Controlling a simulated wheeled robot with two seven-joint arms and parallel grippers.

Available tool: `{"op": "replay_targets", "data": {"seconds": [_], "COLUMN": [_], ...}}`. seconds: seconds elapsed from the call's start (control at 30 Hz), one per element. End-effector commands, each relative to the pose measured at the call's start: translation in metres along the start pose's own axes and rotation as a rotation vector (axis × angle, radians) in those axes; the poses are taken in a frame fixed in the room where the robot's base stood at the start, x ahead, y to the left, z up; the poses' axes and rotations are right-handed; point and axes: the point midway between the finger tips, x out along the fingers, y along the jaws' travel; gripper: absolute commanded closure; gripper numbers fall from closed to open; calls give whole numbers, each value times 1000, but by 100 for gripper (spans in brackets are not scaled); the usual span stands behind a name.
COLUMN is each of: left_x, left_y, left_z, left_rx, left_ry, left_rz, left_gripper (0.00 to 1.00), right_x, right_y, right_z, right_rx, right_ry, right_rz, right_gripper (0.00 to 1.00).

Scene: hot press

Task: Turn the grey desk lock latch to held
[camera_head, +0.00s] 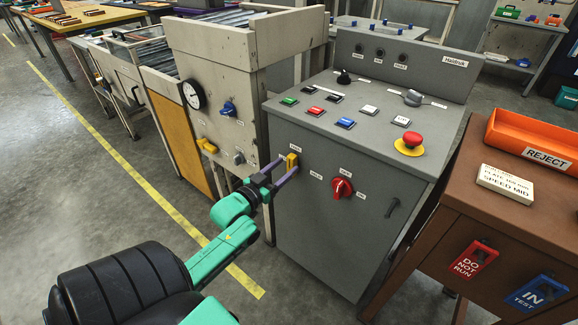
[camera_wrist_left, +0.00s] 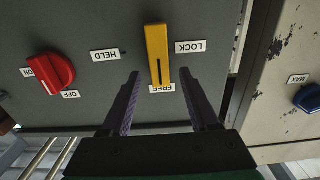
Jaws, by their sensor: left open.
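The grey desk (camera_head: 335,215) carries a yellow latch (camera_head: 291,161) on its front, near the left edge. In the left wrist view the latch (camera_wrist_left: 157,48) is a yellow bar with a dark line toward the FREE label (camera_wrist_left: 162,88). The HELD label (camera_wrist_left: 105,55) is left of it and the LOCK label (camera_wrist_left: 190,47) is right, all upside down there. My left gripper (camera_head: 286,168) is open in front of the latch. In the wrist view its fingertips (camera_wrist_left: 160,75) lie on both sides of the latch's lower end, with gaps showing. My right gripper is not in view.
A red rotary knob (camera_head: 342,188) sits right of the latch on the same face. A pale machine (camera_head: 225,130) with a gauge and blue knob stands close at left. A brown cabinet (camera_head: 500,225) stands at right. Open floor (camera_head: 90,170) lies at left.

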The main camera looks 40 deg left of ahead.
Motion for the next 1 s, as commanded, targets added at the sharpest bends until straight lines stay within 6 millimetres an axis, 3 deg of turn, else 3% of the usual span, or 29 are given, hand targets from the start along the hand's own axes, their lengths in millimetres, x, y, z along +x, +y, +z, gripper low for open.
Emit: {"op": "replay_targets", "data": {"seconds": [0.13,0.4,0.43,0.5,0.6,1.0], "left_x": [21,25,25,25,25,25], "left_y": [0,0,0,0,0,1], "left_z": [0,1,1,1,1,0], "left_rx": [1,1,1,1,1,43], "left_ry": [1,-2,-2,-2,-2,-3], "left_rz": [0,0,0,0,0,0], "left_gripper": [39,39,43,69,100,100], "right_x": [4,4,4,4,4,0], "right_y": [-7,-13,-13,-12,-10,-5], "right_z": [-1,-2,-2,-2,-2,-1], "right_rx": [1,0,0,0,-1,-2], "right_ry": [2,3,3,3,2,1], "right_rz": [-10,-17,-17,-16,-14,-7], "right_gripper": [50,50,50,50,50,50]}}
